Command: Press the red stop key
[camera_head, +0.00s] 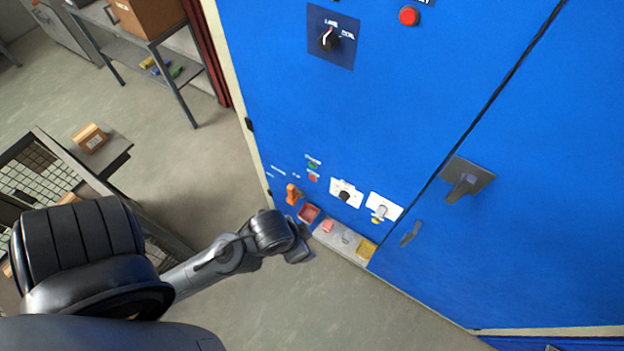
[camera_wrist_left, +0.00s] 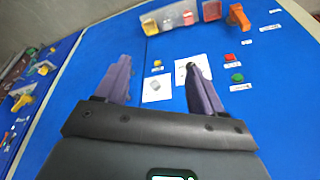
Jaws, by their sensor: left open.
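The red stop key (camera_head: 313,178) is a small round red button low on the blue cabinet front, just below a green button (camera_head: 313,164). In the left wrist view the red key (camera_wrist_left: 230,57) shows above the green button (camera_wrist_left: 238,77). My left gripper (camera_head: 298,252) is low in front of the cabinet, below the red key and apart from it. In the left wrist view my left gripper (camera_wrist_left: 158,78) is open with nothing between its fingers. The red key lies to the right of both fingers there. My right gripper is not in view.
Close by are white switch plates (camera_head: 384,207), an orange handle (camera_head: 292,194), a red holder (camera_head: 308,213) and a pale tray (camera_head: 345,242) sticking out from the cabinet. A larger red button (camera_head: 409,15) is high up. A table (camera_head: 122,152) stands at left.

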